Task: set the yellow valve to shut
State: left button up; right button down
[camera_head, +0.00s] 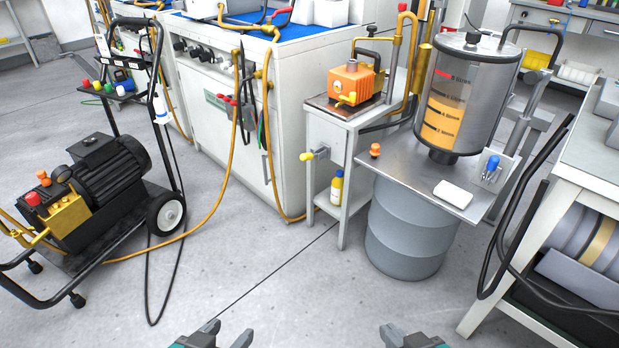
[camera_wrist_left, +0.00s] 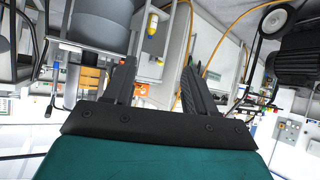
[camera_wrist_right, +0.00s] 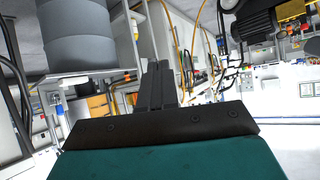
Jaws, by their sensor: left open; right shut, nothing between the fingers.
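The yellow valve (camera_head: 308,156) sticks out from the left side of the small white stand (camera_head: 339,131), below its top. Its yellow handle shows at the outer end, but it is too small to tell how far it is turned. My left gripper (camera_head: 226,336) is open and empty at the bottom of the head view, well in front of the valve; its spread fingers show in the left wrist view (camera_wrist_left: 158,80). My right gripper (camera_head: 402,337) is shut and empty at the bottom right; its fingers meet in the right wrist view (camera_wrist_right: 157,85).
An orange pump (camera_head: 352,82) sits on the stand, with a yellow bottle (camera_head: 337,188) on its lower shelf. A grey drum (camera_head: 407,236) and steel plate carry a clear tank (camera_head: 463,92) to the right. A black cart (camera_head: 98,190) stands left. The floor between is mostly clear.

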aim_at(307, 157)
jog(key=i+j+z, duration=0.55)
jog(key=i+j, duration=0.25)
jog(key=i+j+z, duration=0.3)
jog(key=j, duration=0.35)
jog(key=i+l, duration=0.3)
jog(key=i, duration=0.15)
